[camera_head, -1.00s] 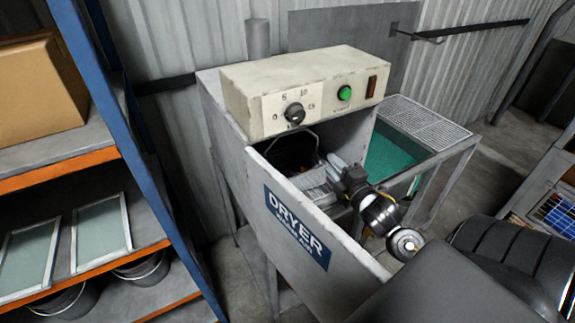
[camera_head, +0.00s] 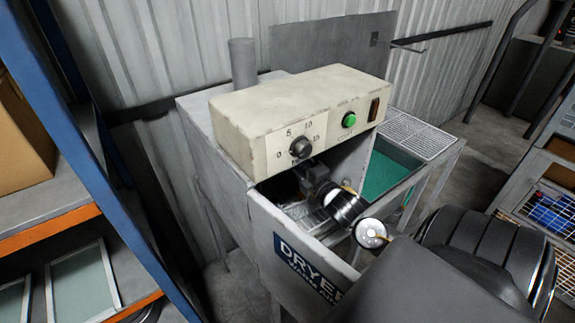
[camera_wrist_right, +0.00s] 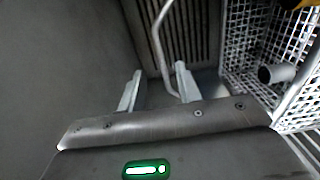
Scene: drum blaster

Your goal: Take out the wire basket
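The dryer (camera_head: 270,235) stands in the middle of the head view with its open tray below a cream control box. The wire basket (camera_wrist_right: 245,40) shows as white mesh at the right of the right wrist view; part of its mesh also shows inside the dryer (camera_head: 300,214). A bent metal rod, apparently its handle (camera_wrist_right: 160,48), rises near the basket. My right gripper (camera_wrist_right: 157,85) is open, fingers apart, with the rod between them and nearer the right finger. In the head view its fingers are hidden under the control box. My left gripper is out of view.
The control box (camera_head: 300,115) overhangs the tray, close above my right wrist. A dark grey cylinder end (camera_wrist_right: 277,73) shows by the mesh. A green-lined bin with a grating (camera_head: 418,137) stands behind right. A blue and orange shelf (camera_head: 130,200) stands at left.

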